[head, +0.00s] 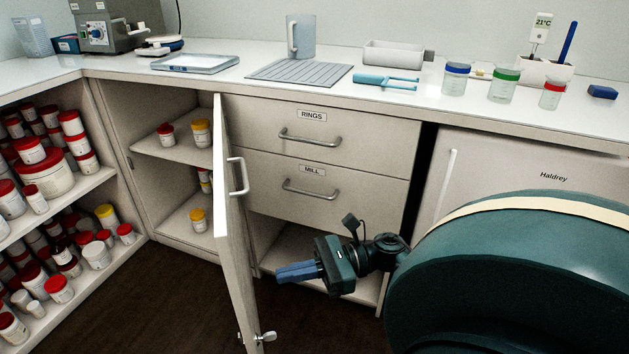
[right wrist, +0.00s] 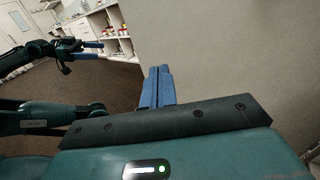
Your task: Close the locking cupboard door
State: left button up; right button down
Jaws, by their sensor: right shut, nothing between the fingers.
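The cupboard door (head: 231,230) stands wide open, jutting out toward me and seen nearly edge-on in the head view. Its bar handle (head: 243,176) is on the right-hand face, and a metal latch piece (head: 265,337) shows low on its near edge. My right gripper (head: 297,271) is shut and empty, to the right of the door and pointing left at it; contact cannot be told. In the right wrist view its fingers (right wrist: 156,86) lie before a plain panel (right wrist: 225,60) that appears to be the door. My left gripper (right wrist: 92,44) shows small there; its opening is unclear.
The open cupboard (head: 172,181) holds several jars on its shelves. Drawers marked RINGS (head: 312,123) and MILL (head: 305,180) are shut, with an open bay below. Left shelves (head: 75,187) are full of jars. The counter above carries a mug, tray and jars. Dark floor is clear left of the door.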

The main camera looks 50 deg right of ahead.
jog(key=x, duration=0.6)
